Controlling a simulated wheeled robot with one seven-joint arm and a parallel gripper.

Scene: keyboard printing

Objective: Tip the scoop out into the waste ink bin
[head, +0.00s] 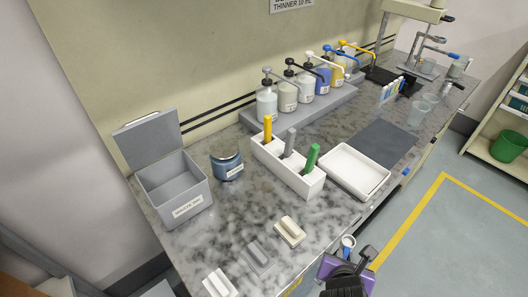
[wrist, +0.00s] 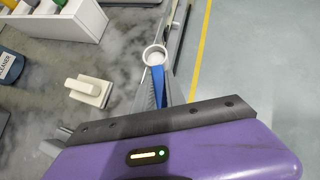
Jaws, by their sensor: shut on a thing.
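The waste ink bin (head: 186,212) is a grey box with a white label at the left of the counter. Its lid (head: 150,140) stands open at the back. My gripper (head: 346,256) is at the counter's front edge, low in the head view and far to the right of the bin. It is shut on the blue handle (wrist: 157,84) of the scoop, whose round pale cup (wrist: 154,56) points away from the gripper in the wrist view. The cup also shows in the head view (head: 348,241). I cannot tell what the cup holds.
A blue-grey labelled jar (head: 228,168) stands right of the bin. A white rack (head: 290,172) holds yellow, grey and green handled tools. A white tray (head: 354,170) lies to its right. Several small handled blocks (head: 290,231) sit along the front. Pump bottles (head: 266,104) stand behind.

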